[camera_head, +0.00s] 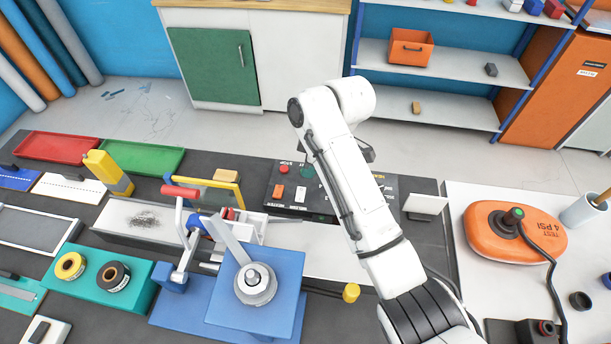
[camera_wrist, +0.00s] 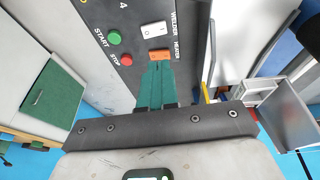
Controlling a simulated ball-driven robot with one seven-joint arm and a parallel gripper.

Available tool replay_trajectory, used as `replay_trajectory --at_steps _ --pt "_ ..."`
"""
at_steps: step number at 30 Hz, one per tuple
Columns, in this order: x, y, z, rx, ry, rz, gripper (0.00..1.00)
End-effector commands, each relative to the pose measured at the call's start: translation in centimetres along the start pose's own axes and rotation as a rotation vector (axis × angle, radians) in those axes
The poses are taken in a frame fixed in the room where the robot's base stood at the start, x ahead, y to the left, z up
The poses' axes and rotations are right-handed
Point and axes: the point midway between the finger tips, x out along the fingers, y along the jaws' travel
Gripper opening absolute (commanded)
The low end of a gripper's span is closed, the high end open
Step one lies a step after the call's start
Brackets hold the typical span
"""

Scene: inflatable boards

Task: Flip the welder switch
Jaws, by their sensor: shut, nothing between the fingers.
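The dark control panel (camera_wrist: 112,15) fills the upper middle of the wrist view. Its white welder switch (camera_wrist: 154,29) sits beside the label WELDER. The orange heater switch (camera_wrist: 159,55) is just below it in that view. My gripper (camera_wrist: 159,67) has its teal fingers shut together, with nothing between them. The tips appear right by the orange switch, short of the white one; I cannot tell whether they touch.
A green start button (camera_wrist: 114,38) and a red stop button (camera_wrist: 126,60) are on the same panel. A yellow-handled tool frame (camera_head: 207,182) and a blue machine (camera_head: 262,300) stand left of my arm. An orange inflatable board (camera_head: 485,238) lies at right.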

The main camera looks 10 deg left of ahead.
Motion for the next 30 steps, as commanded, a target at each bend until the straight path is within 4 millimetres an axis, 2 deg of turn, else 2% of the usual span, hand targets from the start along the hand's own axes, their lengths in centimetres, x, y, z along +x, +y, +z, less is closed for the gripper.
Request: replay_trajectory --at_steps 3,10,26,30 --pt "-1.8 -0.1 0.1 0.001 0.001 0.002 0.00" --pt "-3.3 -0.3 0.1 0.001 0.000 0.000 0.00" --pt "-3.4 -0.4 0.1 0.001 0.000 0.000 0.00" --pt "-2.6 -1.0 1.1 0.049 0.009 0.009 0.00"
